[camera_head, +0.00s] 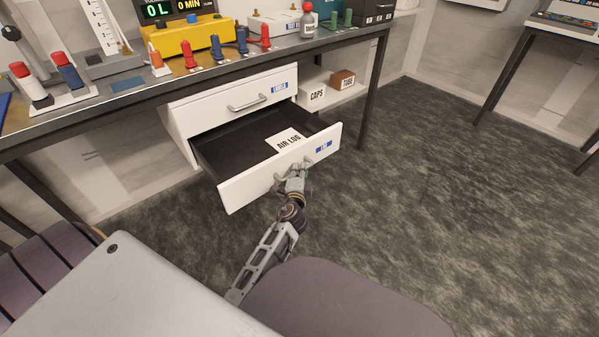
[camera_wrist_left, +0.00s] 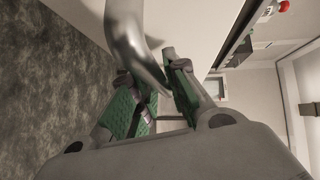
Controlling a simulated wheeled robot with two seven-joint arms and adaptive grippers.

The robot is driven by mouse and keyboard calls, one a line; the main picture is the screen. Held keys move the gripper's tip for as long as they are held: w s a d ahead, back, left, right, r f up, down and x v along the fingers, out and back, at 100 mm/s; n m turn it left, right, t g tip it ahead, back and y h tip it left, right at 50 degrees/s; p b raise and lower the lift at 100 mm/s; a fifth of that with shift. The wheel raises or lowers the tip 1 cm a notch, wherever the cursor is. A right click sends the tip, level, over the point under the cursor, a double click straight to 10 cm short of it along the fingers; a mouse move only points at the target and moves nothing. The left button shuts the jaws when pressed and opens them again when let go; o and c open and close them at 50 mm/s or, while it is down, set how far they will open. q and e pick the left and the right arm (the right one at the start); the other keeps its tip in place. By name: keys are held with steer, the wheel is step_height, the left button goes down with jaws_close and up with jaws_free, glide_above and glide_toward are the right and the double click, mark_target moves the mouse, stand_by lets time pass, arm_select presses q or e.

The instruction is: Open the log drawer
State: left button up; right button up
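The log drawer (camera_head: 227,194) is the lower drawer of the white cabinet under the bench. It is pulled well out, and its dark inside shows. A white card marked AIR LOG (camera_head: 288,140) lies in it. A small blue label (camera_head: 323,147) is on its front. My left gripper (camera_head: 294,176) is at the metal handle on this front. In the left wrist view, the curved handle (camera_wrist_left: 138,45) runs between the green-padded fingers of my left gripper (camera_wrist_left: 157,92), which look closed around it. My right gripper is in neither view.
The upper drawer (camera_head: 212,114), with its own handle, is shut. Boxes marked CAPS (camera_head: 314,94) and TUBE (camera_head: 342,79) stand on a shelf to its right. A dark bench leg (camera_head: 373,90) stands beyond them. A purple-grey padded seat (camera_head: 345,303) is at the front. The floor at right is clear.

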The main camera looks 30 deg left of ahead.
arm_select(q)
steer(key=o, duration=0.3)
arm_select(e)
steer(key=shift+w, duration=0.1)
arm_select(q)
steer(key=shift+r, duration=0.15)
